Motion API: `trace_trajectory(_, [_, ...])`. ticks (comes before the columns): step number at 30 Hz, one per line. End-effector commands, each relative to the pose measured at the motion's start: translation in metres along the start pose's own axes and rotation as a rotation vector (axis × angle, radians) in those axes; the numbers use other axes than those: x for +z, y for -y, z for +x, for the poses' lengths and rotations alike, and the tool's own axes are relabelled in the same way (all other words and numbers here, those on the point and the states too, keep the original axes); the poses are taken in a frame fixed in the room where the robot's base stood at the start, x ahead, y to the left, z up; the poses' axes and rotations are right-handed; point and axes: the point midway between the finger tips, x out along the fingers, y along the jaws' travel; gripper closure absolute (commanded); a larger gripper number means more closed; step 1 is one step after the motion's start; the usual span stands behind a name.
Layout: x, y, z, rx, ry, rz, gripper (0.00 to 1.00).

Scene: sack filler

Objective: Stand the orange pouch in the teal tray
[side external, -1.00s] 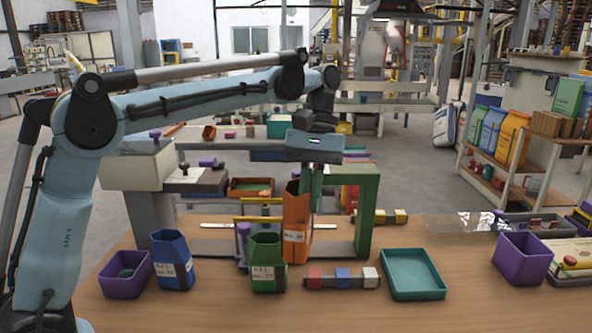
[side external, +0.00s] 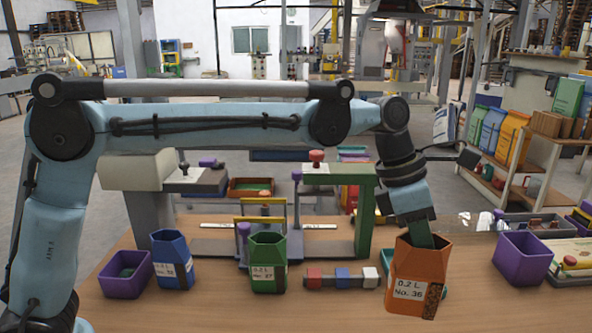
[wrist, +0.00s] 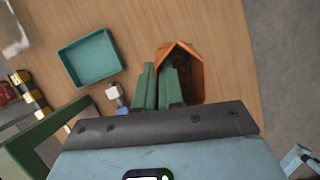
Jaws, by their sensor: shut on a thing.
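The orange pouch (side external: 408,270) is open-topped, with a white label and a dark speckled patch low on its right side. It hangs slightly tilted from my gripper (side external: 421,238). My gripper is shut on the pouch's upper wall, its green fingers reaching down at the rim. In the wrist view, the pouch (wrist: 190,62) is at the fingertips (wrist: 158,75), with dark contents inside. The shallow, empty teal tray (wrist: 90,58) lies left of the pouch there, with bare table between them.
A green pouch (side external: 268,265), a blue pouch (side external: 172,262) and a purple bin (side external: 125,275) stand on the left. A bar with red, blue and white blocks (side external: 340,278) lies left of the held pouch. A green frame (side external: 366,215) rises behind. Another purple bin (side external: 522,257) stands right.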

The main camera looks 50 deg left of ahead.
Motion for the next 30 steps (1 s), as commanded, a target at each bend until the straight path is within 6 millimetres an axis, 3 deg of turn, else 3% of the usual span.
trace_trajectory(6, [0.02,0.013,0.009,0.067,0.008,-0.163,1.0])
trace_trajectory(11, [0.024,0.013,0.013,0.088,0.009,-0.216,1.0])
trace_trajectory(14, [0.021,0.002,0.019,0.092,0.009,-0.227,1.0])
trace_trajectory(24, [0.0,-0.07,0.051,0.092,0.008,-0.228,1.0])
trace_trajectory(30, [-0.008,-0.098,0.065,0.09,0.009,-0.225,1.0])
